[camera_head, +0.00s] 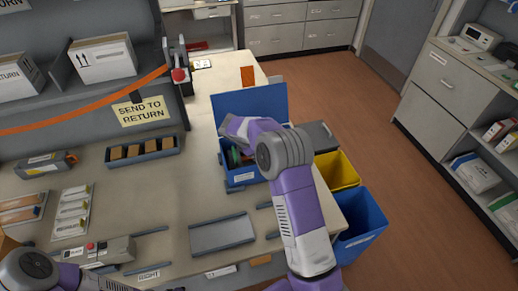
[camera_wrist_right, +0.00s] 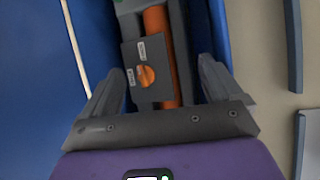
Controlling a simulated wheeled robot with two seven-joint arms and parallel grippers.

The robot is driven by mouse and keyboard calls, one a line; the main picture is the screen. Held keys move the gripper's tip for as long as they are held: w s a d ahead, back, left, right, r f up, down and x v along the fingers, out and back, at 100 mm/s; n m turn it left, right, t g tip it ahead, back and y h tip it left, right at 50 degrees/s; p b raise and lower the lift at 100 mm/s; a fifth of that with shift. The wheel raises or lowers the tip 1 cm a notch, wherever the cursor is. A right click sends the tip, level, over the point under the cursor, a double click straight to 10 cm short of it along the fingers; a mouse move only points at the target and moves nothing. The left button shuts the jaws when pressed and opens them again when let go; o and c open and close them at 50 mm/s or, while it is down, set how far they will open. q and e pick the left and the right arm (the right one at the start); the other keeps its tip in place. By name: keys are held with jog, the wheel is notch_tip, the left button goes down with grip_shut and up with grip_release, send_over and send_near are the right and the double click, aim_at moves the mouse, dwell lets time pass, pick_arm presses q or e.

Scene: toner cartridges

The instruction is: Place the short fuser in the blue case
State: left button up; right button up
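The blue case (camera_head: 241,177) stands on the table with its lid (camera_head: 262,101) raised at the back. In the right wrist view its lid (camera_wrist_right: 45,95) fills the left side. A dark grey unit with an orange roller and orange round mark, which looks like the short fuser (camera_wrist_right: 143,88), lies inside the case between the fingers. My right gripper (camera_wrist_right: 162,68) reaches into the case with fingers spread on either side of the fuser; small gaps seem to show. In the head view my right arm hides most of the case interior. My left gripper is outside the picture.
A grey tray (camera_head: 222,234) lies in front of the case. A device with a red button (camera_head: 106,252) sits at the front left. A parts bin (camera_head: 143,152) stands behind. Yellow (camera_head: 338,170) and blue (camera_head: 362,228) bins stand beyond the right table edge.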

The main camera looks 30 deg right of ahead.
jog(key=shift+o, duration=0.4)
jog(key=shift+r, duration=0.3)
jog(key=p+v, duration=0.1)
jog(key=v, duration=1.1)
jog(key=shift+r+p, duration=0.35)
jog(key=shift+p, duration=0.05)
jog(key=shift+r, duration=0.1)
